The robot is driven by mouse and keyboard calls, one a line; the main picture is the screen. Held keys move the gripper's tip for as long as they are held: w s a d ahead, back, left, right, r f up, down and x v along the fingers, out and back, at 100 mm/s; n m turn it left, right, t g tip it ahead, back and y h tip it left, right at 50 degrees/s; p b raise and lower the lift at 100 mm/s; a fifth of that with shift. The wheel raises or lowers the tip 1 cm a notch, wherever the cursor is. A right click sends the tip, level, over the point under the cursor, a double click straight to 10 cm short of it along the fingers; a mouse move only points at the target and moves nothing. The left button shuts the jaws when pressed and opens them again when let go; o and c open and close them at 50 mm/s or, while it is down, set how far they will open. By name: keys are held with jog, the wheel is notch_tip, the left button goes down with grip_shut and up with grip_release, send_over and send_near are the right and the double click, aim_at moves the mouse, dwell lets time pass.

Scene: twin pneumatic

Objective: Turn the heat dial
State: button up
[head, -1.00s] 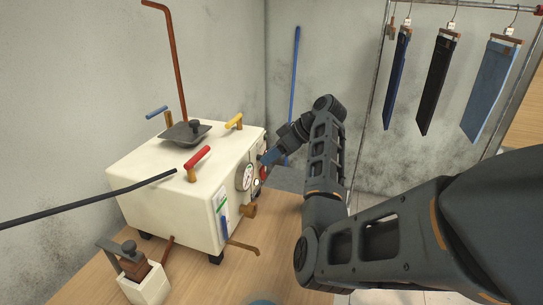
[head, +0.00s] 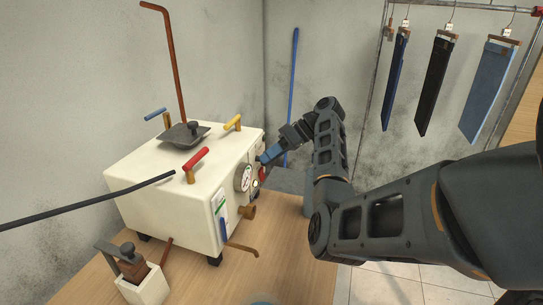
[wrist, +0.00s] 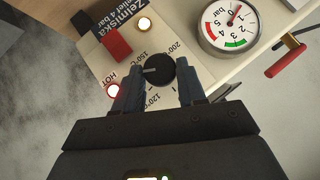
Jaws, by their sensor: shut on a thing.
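The heat dial (wrist: 160,66) is a round black knob with a white pointer line, on the white panel in the wrist view. Marks for 200, 150 and 120 °C are printed around it, and the pointer lies toward the left, near the 150 mark. My gripper (wrist: 158,77) has one blue-grey finger on each side of the knob and is shut on it. In the head view my gripper (head: 268,156) is at the right face of the white boiler (head: 165,190); the dial is hidden there.
A red-handled valve (wrist: 287,55) juts out nearby. Trousers (head: 435,85) hang on a rack at the right.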

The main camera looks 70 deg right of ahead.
jog(key=shift+f, duration=0.15)
jog(key=o, duration=1)
jog(key=shift+v, duration=3.9)
